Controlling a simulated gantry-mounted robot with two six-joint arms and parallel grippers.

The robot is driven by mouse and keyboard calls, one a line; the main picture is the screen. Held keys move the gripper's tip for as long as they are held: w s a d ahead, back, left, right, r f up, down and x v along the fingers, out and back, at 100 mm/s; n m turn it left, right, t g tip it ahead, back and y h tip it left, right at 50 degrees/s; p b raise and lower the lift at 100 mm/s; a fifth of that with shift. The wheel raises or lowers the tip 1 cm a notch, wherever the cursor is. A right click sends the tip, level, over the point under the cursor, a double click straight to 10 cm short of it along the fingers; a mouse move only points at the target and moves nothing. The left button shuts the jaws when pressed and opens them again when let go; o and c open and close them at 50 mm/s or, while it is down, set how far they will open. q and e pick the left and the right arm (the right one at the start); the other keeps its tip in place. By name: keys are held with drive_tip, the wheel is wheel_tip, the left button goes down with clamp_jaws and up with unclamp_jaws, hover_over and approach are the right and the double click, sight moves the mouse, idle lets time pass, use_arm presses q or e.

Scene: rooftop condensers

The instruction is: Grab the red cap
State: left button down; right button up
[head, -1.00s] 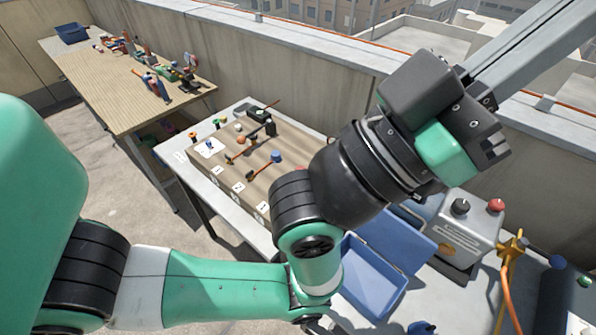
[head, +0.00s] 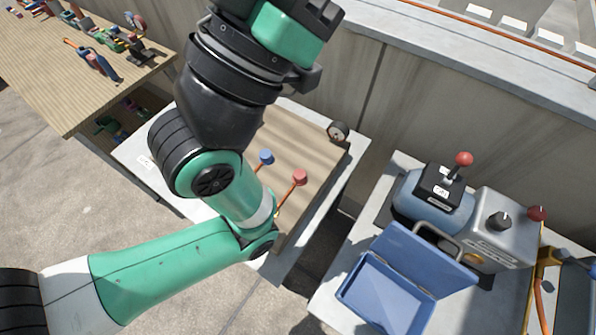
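A red cap (head: 300,177) on an orange stem stands out over the brown board (head: 300,135) on the middle table, just right of my green arm. A blue cap (head: 265,156) is to its upper left, close to the arm. My arm crosses in front of the board and hides much of its left part. No fingertips of either gripper show, so I cannot see whether they are open or shut.
A small round gauge (head: 338,131) sits at the board's far right corner. The right bench holds an open blue case (head: 385,295), a grey box with a red knob (head: 500,228) and a blue device with a red-tipped lever (head: 432,200). A wooden table (head: 60,85) with tools is at upper left.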

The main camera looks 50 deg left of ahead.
idle(0.4)
use_arm(q)
drive_tip(key=shift+c, duration=2)
unclamp_jaws()
